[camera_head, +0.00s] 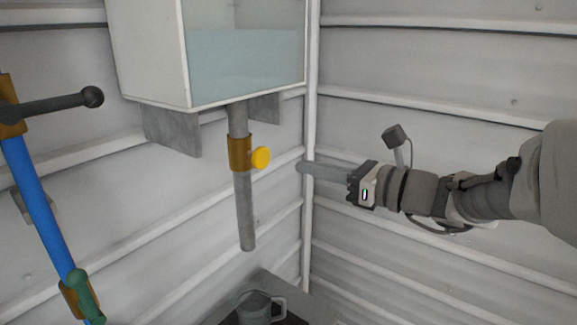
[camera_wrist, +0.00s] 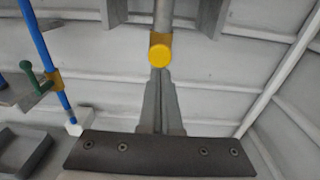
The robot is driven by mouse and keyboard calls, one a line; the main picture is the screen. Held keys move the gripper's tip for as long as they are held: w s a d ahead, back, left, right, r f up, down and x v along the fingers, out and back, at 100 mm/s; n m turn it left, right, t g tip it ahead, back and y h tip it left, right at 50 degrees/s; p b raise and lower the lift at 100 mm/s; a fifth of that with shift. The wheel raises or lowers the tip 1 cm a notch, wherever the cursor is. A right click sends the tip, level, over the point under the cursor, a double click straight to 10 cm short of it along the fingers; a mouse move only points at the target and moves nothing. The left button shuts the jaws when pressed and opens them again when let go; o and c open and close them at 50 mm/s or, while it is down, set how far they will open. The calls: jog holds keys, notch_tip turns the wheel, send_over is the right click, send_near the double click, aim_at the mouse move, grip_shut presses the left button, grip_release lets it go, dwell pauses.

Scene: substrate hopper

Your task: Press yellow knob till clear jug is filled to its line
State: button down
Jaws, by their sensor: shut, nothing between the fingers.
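The yellow knob (camera_head: 261,158) sits on the brown valve block of the grey outlet pipe below the hopper. In the wrist view the knob (camera_wrist: 161,55) is just past my fingertips. My gripper (camera_head: 303,167) is shut and empty, to the right of the knob, with a visible gap in the head view. The clear jug (camera_head: 262,306) stands under the pipe's open end at the bottom of the head view. Its lower part is cut off, and I cannot make out its line or its level. No flow shows at the pipe end.
The white hopper (camera_head: 149,50) with a clear front hangs above on brackets. A blue pipe (camera_head: 38,197) with a black lever (camera_head: 58,104) and a green handle (camera_head: 85,294) stands at the left. Ribbed walls meet in a corner behind my gripper.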

aim_at(264, 157)
jog(key=p+x, duration=0.1)
jog(key=x, duration=0.5)
jog(key=shift+w+a+r, duration=0.1)
jog(key=shift+w+a, duration=0.45)
jog(key=shift+a, duration=0.1)
jog(key=shift+a, duration=0.1)
